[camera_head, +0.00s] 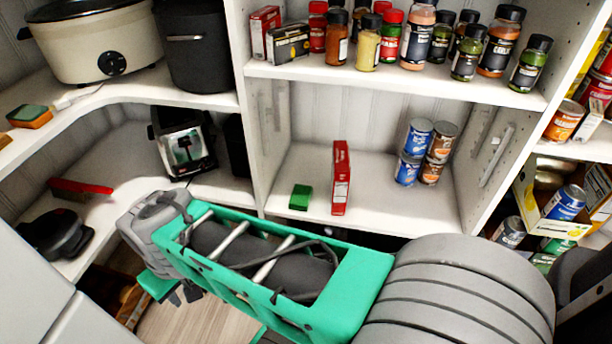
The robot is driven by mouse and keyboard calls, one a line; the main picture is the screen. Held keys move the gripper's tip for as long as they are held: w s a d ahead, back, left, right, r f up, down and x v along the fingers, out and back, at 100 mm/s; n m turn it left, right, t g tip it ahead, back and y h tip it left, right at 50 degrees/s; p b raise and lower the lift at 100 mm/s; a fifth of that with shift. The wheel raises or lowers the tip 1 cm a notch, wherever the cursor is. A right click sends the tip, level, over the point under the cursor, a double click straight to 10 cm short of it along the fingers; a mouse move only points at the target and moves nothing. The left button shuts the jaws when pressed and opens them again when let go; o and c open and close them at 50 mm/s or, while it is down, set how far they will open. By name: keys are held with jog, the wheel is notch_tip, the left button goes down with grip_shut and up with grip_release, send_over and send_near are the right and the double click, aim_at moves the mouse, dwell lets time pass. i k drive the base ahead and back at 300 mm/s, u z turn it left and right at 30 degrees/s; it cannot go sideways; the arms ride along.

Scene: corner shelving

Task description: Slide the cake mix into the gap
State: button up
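A narrow red box (341,180), probably the cake mix, stands upright on the middle shelf (400,212), close to its front edge. Its label is too small to read. A small green box (300,197) lies to its left, with a bare strip between them. My gripper (182,296) hangs at the lower left, below and in front of the shelves, apart from the box. Its dark fingertips show only partly under my green arm link, and nothing is seen in them.
The upper shelf holds spice jars (367,45) and two small boxes (288,44). A vertical divider (265,130) bounds the middle shelf on the left. A toaster (182,140) and a red-handled brush (80,188) sit on the left shelf. More cans (565,203) are at right.

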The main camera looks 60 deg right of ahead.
aim_at(340, 166)
jog(key=u, duration=0.05)
jog(key=k, duration=1)
jog(key=z, duration=0.1)
jog(key=i, duration=0.5)
